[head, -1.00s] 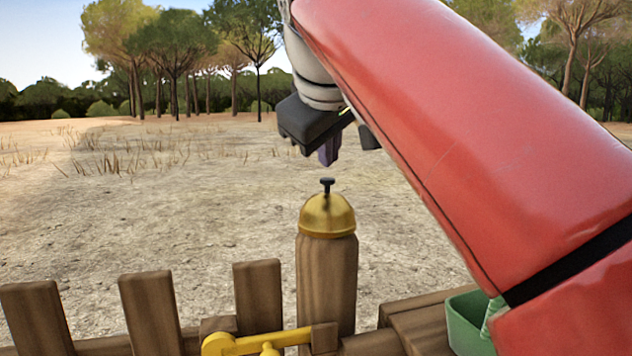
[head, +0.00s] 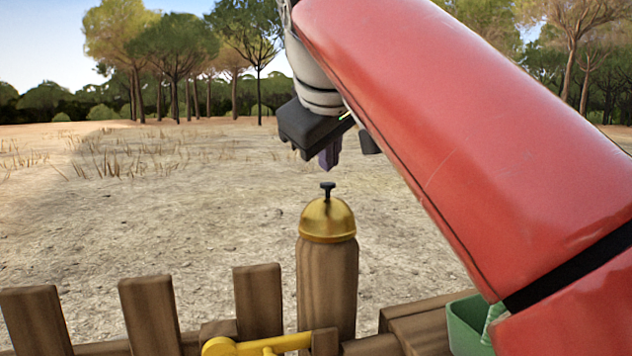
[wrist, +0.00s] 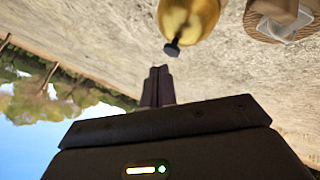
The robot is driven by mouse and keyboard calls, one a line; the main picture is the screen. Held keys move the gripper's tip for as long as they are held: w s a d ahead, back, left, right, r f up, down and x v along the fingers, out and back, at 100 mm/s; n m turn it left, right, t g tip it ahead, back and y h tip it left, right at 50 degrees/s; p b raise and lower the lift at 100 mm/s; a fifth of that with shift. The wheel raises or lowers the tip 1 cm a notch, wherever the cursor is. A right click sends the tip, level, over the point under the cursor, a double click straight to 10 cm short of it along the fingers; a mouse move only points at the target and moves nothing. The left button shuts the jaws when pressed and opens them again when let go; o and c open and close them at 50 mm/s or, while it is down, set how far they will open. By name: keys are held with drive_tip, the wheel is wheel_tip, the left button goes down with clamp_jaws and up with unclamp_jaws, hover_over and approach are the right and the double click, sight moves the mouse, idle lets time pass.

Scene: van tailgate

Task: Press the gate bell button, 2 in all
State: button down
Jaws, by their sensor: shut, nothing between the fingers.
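The gate bell is a gold dome (head: 328,219) on top of a round wooden post (head: 327,285). A small dark button (head: 327,188) stands up from the dome's top. My gripper (head: 330,158) is shut and empty, pointing down just above the button, with a small gap between them. In the wrist view, the fingers (wrist: 158,85) are together, and the button (wrist: 172,48) and gold dome (wrist: 188,18) show beyond their tips.
A wooden fence (head: 150,315) runs along the front, with a yellow latch (head: 255,343) by the post. A green container (head: 468,322) is at lower right. The wrist view shows a basket with pale cloth (wrist: 275,25). Open sandy ground lies behind.

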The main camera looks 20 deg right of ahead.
drive_tip(key=shift+f, duration=0.15)
idle(0.7)
drive_tip(key=shift+f, duration=0.3)
drive_tip(key=shift+f+b, duration=0.55)
drive_tip(key=shift+b, duration=0.15)
idle(0.5)
drive_tip(key=shift+r, duration=0.1)
drive_tip(key=shift+r+p, duration=0.9)
drive_tip(key=shift+p, duration=0.2)
wheel_tip(320, 180, up, 3)
drive_tip(key=p, duration=0.3)
drive_tip(key=shift+r, duration=1)
drive_tip(key=shift+r, duration=0.1)
idle(1.5)
